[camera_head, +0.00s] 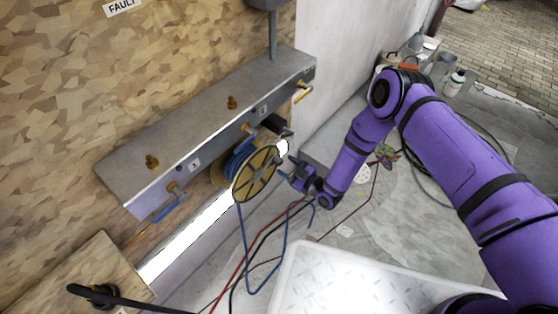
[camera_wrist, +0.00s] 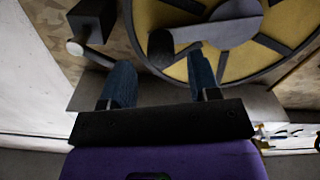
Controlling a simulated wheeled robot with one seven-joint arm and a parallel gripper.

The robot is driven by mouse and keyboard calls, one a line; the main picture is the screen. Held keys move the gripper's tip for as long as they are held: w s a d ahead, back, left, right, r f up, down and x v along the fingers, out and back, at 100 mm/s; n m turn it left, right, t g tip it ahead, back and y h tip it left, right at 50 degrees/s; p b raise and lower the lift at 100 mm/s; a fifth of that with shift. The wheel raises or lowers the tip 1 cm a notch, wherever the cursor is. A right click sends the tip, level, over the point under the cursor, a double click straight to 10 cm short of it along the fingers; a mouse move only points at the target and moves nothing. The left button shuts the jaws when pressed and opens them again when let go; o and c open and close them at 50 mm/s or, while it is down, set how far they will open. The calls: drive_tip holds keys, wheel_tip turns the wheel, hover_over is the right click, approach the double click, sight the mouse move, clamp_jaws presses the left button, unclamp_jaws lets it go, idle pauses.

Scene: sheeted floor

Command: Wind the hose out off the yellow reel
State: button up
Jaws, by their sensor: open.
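The yellow reel (camera_head: 255,174) hangs under the grey metal bracket, with blue hose (camera_head: 238,158) wound on its drum. A length of blue hose (camera_head: 246,245) hangs down from the reel to the floor. In the wrist view the yellow reel face (camera_wrist: 225,62) with dark spokes fills the upper right. A dark crank knob (camera_wrist: 161,48) stands out from the reel face. My gripper (camera_head: 285,167) is just right of the reel; its blue-grey fingers (camera_wrist: 160,75) are apart, with the knob between or just beyond their tips. Whether either finger touches it I cannot tell.
The grey bracket (camera_head: 205,125) runs along the wooden wall above the reel, with brass fittings and small valves. Red and black lines trail on the floor below. A white textured platform (camera_head: 350,285) lies at front. Cups and a bottle (camera_head: 453,82) stand at back right.

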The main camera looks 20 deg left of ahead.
sight(281, 163)
drive_tip(key=shift+x, duration=2.2)
clamp_jaws()
drive_tip(key=shift+s+a+r, duration=0.1)
